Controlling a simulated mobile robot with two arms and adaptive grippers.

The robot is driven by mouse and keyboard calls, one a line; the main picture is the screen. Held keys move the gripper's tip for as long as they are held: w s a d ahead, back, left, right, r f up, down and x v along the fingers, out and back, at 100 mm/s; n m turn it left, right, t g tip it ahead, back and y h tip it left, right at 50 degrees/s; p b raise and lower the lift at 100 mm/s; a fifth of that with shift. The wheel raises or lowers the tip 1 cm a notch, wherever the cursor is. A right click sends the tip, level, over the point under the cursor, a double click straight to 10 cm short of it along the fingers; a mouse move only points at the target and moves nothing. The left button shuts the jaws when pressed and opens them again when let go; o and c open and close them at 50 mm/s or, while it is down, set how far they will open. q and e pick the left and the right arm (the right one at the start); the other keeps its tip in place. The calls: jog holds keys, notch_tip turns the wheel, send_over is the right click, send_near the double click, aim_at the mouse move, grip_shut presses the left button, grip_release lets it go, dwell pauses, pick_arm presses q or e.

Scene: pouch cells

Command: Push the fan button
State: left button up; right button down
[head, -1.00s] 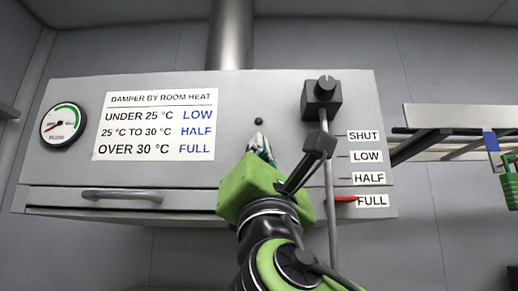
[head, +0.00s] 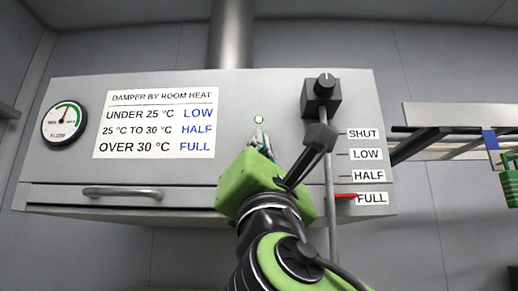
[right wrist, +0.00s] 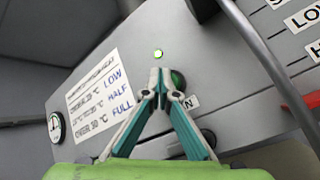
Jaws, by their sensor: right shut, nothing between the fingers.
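The round green fan button (right wrist: 178,79) shows in the right wrist view, partly hidden behind my fingertips. A label beside it shows only its last letter, N. My right gripper (right wrist: 160,73) is shut and empty, its tips at the button's left edge; I cannot tell whether they touch it. In the head view, my right gripper (head: 259,141) points up at the hood front and hides the button. The small indicator lamp (head: 258,119) above it is lit, and the lit lamp also shows in the right wrist view (right wrist: 158,53). My left gripper is not in view.
A flow gauge (head: 64,123) has its needle near upright. A damper sign (head: 155,124) and a drawer-like handle (head: 123,194) are on the hood. A vertical rod (head: 331,190) stands right of my gripper, with a red pointer (head: 345,196) at FULL. A rack (head: 450,140) is farther right.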

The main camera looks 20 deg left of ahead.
jog(key=s+d+b, duration=0.1)
jog(key=s+b, duration=0.1)
jog(key=s, duration=0.4)
jog(key=shift+d+b, duration=0.3)
jog(key=shift+b, duration=0.05)
jog(key=shift+w, duration=0.1)
dwell(0.4)
